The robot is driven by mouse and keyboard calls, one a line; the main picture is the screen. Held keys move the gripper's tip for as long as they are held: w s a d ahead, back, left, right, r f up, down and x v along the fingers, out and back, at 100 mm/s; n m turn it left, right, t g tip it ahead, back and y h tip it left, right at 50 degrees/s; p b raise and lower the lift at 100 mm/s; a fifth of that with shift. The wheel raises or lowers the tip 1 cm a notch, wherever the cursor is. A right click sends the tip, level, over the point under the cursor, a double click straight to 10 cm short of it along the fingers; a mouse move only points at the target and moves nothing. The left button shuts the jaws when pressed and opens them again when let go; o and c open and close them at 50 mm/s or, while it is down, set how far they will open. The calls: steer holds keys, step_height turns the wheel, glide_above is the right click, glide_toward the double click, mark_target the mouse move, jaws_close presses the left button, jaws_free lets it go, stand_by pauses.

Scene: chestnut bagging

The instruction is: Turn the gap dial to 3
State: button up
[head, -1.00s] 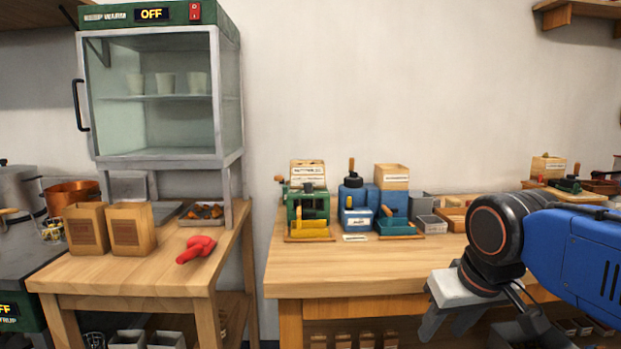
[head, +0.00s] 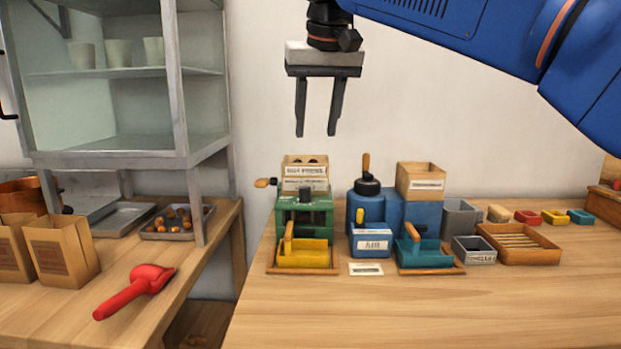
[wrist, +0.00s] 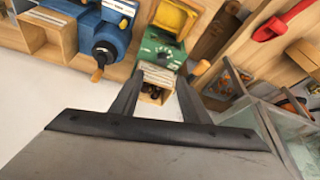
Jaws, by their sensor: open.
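A green machine (head: 304,215) stands on the wooden bench with a dark knob (head: 305,195) on its upper part. It also shows in the wrist view (wrist: 150,48), with small white marks on its top; I cannot read any dial number or setting. A crank with a wooden handle (head: 266,182) sticks out at its left, and a yellow tray (head: 303,252) sits in front. My gripper (head: 316,134) is open and empty, pointing down in the air above the green machine, apart from it. Its two fingers (wrist: 160,82) also show in the wrist view.
A blue machine (head: 365,205) with a wooden-handled lever stands close on the right, with a teal scoop tray (head: 420,252) and a wooden box (head: 420,182). A glass cabinet (head: 180,80) rises at the left. The front of the bench (head: 420,310) is clear.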

mark_target(305, 189)
steer(key=x, duration=1.1)
steer(key=w+x, duration=0.1)
steer(key=x, duration=0.5)
steer(key=shift+w+a+r, duration=0.15)
steer(key=shift+a+r, duration=0.05)
steer(key=shift+a, duration=0.25)
steer(key=c, duration=1)
